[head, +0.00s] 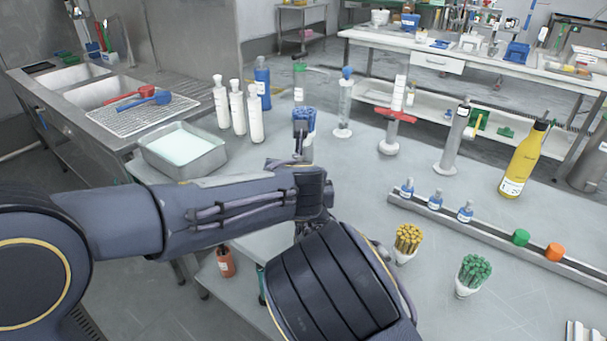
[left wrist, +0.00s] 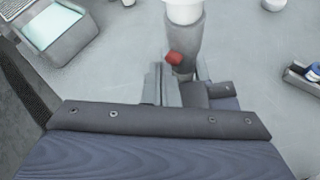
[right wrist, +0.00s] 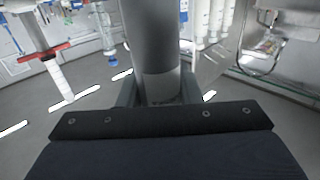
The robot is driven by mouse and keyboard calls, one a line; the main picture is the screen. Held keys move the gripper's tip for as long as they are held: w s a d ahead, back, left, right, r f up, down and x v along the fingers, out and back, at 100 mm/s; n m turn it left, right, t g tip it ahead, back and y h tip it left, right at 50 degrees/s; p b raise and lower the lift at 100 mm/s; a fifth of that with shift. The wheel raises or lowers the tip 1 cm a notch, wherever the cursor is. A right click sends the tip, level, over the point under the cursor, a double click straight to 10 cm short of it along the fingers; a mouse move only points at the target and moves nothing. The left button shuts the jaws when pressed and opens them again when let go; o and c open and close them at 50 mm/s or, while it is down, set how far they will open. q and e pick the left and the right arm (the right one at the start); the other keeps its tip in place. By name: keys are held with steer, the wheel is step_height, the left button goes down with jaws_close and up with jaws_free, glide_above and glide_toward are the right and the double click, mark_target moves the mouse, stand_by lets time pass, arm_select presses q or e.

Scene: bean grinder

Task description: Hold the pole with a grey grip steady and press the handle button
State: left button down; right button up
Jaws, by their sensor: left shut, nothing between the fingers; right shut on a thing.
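The pole is a grey cylinder, seen large in the right wrist view (right wrist: 152,40) and also in the left wrist view (left wrist: 188,38), where a white part shows at its far end. My right gripper (right wrist: 158,96) is shut around the pole, with a finger on each side. The red button (left wrist: 174,58) sticks out from the side of the pole. My left gripper (left wrist: 161,75) is shut and empty, close to the button; I cannot tell whether it touches. In the head view my arms hide most of this spot.
White bottles (head: 238,107) and a metal tray (head: 180,165) stand to the left. A red-handled stand (head: 389,142), a yellow bottle (head: 522,160) and a rail of small bottles (head: 490,228) are to the right. Two cups of sticks, yellow (head: 405,242) and green (head: 473,275), stand near the front.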

arm_select(q)
steer(key=shift+w+d, duration=0.1)
steer(key=shift+w, duration=0.05)
stand_by(0.4)
steer(key=shift+s+a, duration=0.25)
steer(key=shift+s, duration=0.15)
steer(key=s+a, duration=0.3)
steer(key=s, duration=0.2)
stand_by(0.6)
steer(key=shift+a, duration=0.1)
stand_by(0.4)
arm_select(e)
steer(key=o, duration=1.1)
steer(key=shift+o, duration=0.2)
